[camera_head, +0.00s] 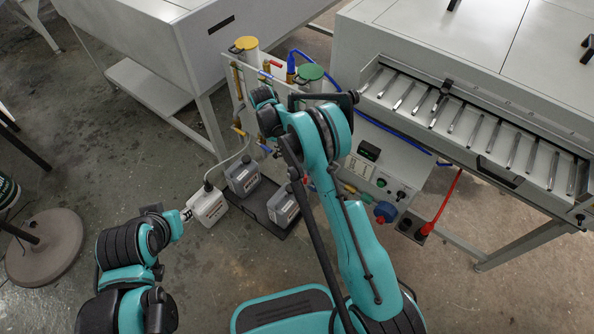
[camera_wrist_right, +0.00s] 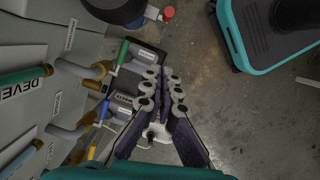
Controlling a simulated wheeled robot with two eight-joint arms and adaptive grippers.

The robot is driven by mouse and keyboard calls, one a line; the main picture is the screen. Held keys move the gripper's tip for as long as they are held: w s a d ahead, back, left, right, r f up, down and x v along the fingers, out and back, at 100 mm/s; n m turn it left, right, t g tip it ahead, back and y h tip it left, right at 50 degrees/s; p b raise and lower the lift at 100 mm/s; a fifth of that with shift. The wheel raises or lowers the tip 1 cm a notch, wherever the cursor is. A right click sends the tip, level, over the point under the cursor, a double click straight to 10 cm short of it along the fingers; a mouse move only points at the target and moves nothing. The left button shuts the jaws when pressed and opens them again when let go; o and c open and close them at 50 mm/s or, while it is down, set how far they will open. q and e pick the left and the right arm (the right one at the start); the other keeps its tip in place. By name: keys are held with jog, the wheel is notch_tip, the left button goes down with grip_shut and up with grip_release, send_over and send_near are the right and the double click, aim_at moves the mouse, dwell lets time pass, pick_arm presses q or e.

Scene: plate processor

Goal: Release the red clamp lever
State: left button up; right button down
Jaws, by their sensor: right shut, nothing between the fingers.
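In the right wrist view a small red knob (camera_wrist_right: 168,13) on a dark fitting shows at the top, apart from my fingers; I cannot tell if it is the clamp lever. In the head view a small red handle (camera_head: 276,63) sits by the pipes near the yellow-lidded container.
Grey jugs (camera_head: 242,177) stand in a dark floor tray (camera_head: 272,229). The plate processor's roller table (camera_head: 480,125) is at right. Open floor shows at lower right.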

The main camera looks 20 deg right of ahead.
aim_at(305, 181)
jog(key=shift+f, duration=0.2)
